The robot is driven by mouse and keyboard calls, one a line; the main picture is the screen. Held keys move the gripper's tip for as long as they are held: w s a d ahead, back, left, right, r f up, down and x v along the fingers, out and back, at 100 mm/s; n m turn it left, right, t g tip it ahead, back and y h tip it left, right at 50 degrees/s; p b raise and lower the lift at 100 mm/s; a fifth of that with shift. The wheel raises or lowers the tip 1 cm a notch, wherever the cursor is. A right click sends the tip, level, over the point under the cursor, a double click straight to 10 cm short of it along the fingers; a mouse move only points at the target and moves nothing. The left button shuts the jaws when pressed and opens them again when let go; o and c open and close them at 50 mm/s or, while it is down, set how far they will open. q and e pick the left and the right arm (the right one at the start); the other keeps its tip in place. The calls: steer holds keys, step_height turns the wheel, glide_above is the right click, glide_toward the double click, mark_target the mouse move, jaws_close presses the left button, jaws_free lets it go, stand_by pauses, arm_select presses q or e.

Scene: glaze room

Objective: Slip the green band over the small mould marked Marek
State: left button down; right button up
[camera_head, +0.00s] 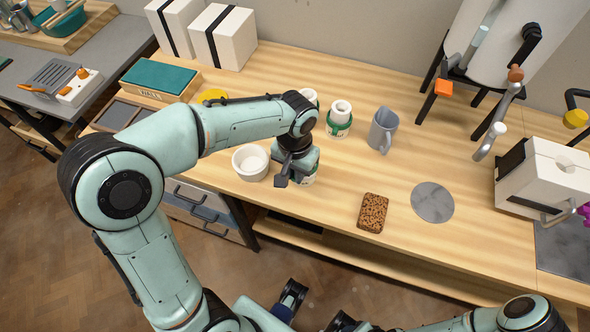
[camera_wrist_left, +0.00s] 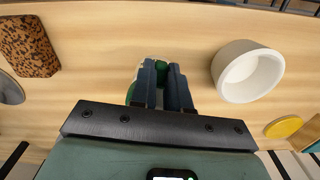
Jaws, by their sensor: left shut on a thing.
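My left gripper (camera_head: 292,181) is low over the worktop in the head view, shut on the green band (camera_wrist_left: 161,72), which shows between its fingers in the left wrist view. A whitish mould part shows beside the fingers there, and below the gripper in the head view. The gripper hides most of it, so I cannot tell how the band sits on it. A small white mould (camera_head: 340,115) with a green lower part stands upright behind and right of the gripper. A similar one (camera_head: 309,96) is partly hidden by my wrist. No name is readable. My right gripper does not show clearly.
A white bowl (camera_head: 251,162) stands just left of the gripper. White boxes (camera_head: 223,37) stand at the back left.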

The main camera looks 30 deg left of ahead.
arm_select(q)
steer(key=shift+f+b, duration=0.3)
steer(key=shift+f, duration=0.15)
stand_by(0.3)
steer(key=c, duration=1)
jaws_free()
steer(key=shift+c, duration=0.2)
